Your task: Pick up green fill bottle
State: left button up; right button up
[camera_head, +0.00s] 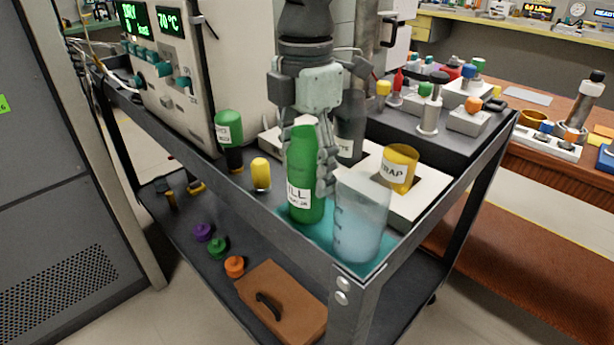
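The green fill bottle (306,172), with a white label partly reading "ILL", stands upright at the near corner of the cart's top. My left gripper (307,160) points down over it, with one finger along its right side and the other at its upper left, partly hidden behind it. The fingers look close to the bottle, but I cannot tell whether they press on it. The bottle's base appears to rest on the teal surface (283,203). My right gripper is not in view.
A clear beaker (361,222) stands close at the bottle's right. A yellow "TRAP" container (398,166) sits in a white tray (425,197). A dark bottle (350,128) is behind. A yellow vial (261,174) and another green bottle (229,128) stand left, beside the instrument (172,80).

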pick_arm(q)
jog(key=c, duration=1.1)
jog(key=shift+r, duration=0.15)
